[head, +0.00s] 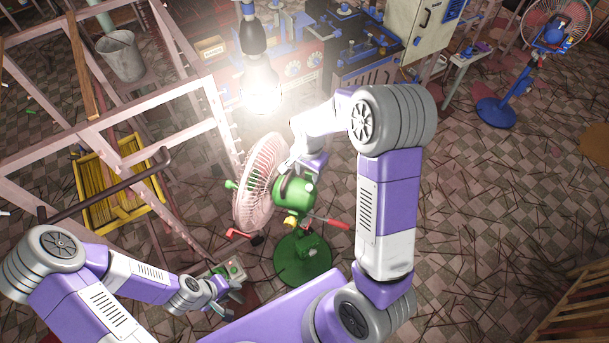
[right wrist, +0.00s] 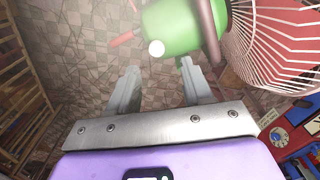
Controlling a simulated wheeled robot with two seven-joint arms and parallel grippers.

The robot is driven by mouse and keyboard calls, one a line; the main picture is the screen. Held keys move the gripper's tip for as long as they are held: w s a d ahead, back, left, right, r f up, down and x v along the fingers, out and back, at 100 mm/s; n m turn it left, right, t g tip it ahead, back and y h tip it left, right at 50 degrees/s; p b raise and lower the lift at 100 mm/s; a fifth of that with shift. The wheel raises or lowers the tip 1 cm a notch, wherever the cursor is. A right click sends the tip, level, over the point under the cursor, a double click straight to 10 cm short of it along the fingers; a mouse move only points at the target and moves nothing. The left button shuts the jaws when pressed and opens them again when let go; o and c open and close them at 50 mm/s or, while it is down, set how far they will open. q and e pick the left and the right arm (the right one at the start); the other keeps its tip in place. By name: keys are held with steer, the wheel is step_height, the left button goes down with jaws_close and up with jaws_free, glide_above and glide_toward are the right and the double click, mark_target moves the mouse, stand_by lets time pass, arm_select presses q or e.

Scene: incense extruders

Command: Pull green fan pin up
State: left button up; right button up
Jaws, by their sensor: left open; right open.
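The green fan's motor housing (head: 291,191) is behind its pale wire cage (head: 258,182), above a round green base (head: 303,262). A small white round knob, which looks like the pin, shows on the housing in the right wrist view (right wrist: 156,47). My right gripper (head: 288,167) is at the top of the housing. In the right wrist view its two fingers (right wrist: 158,68) are apart and empty, with the knob just beyond and between their tips. My left gripper (head: 222,297) is low at the left, open, beside a small box with a green button (head: 234,269).
A pale metal frame (head: 110,125) and a yellow crate (head: 85,192) stand at the left. A bright lamp (head: 260,85) hangs near the fan. A blue fan (head: 496,111) stands far right. The tiled floor (head: 490,210) at right is mostly open.

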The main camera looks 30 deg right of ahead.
mark_target(309, 186)
steer(key=f, duration=0.6)
steer(key=shift+s, duration=0.3)
steer(key=shift+c, duration=0.3)
jaws_close()
